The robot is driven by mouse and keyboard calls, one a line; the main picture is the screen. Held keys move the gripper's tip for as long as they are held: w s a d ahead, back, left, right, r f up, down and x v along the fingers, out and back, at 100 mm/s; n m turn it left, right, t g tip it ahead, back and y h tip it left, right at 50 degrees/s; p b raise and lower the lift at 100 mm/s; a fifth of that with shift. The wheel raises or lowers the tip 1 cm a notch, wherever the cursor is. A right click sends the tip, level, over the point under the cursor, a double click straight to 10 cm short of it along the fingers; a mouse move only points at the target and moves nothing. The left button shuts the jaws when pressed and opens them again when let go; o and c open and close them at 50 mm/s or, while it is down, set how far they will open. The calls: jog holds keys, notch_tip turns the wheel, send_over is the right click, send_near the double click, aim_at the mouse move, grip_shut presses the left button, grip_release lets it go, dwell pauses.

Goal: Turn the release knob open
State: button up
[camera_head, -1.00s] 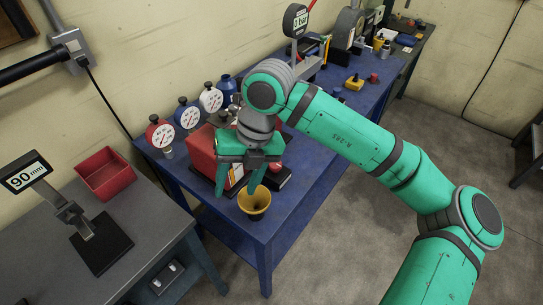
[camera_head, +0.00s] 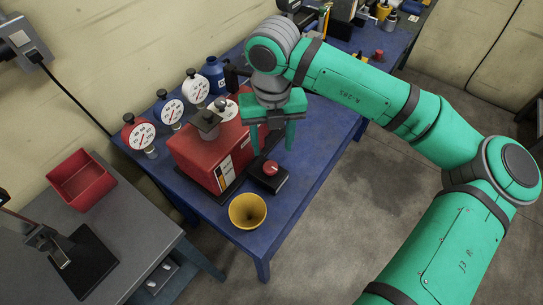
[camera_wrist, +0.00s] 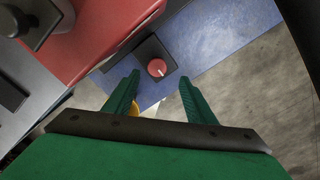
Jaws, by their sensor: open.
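The release knob is likely the small red round knob (camera_head: 270,167) on a black square base (camera_head: 268,178), on the blue bench in front of the red machine. In the wrist view the red knob (camera_wrist: 157,68) shows a pale pointer line and lies ahead of the fingers, between their lines. My gripper (camera_head: 272,150) is open and empty, its green fingers pointing down above and behind the knob in the head view. In the wrist view the two fingertips (camera_wrist: 160,78) stand apart, and neither appears to touch the knob.
The red machine (camera_head: 205,160) stands close left of my gripper. Several dial gauges (camera_head: 171,111) line the wall side. A red bin (camera_head: 82,180) sits on the grey table. The blue bench (camera_head: 305,185) is clear right of the knob.

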aim_at(271, 166)
jog(key=f, duration=0.6)
jog(key=shift+s+a+f, duration=0.35)
jog(key=shift+s, duration=0.05)
jog(key=shift+w+d+f, duration=0.15)
jog(key=shift+f, duration=0.4)
jog(key=c, duration=1)
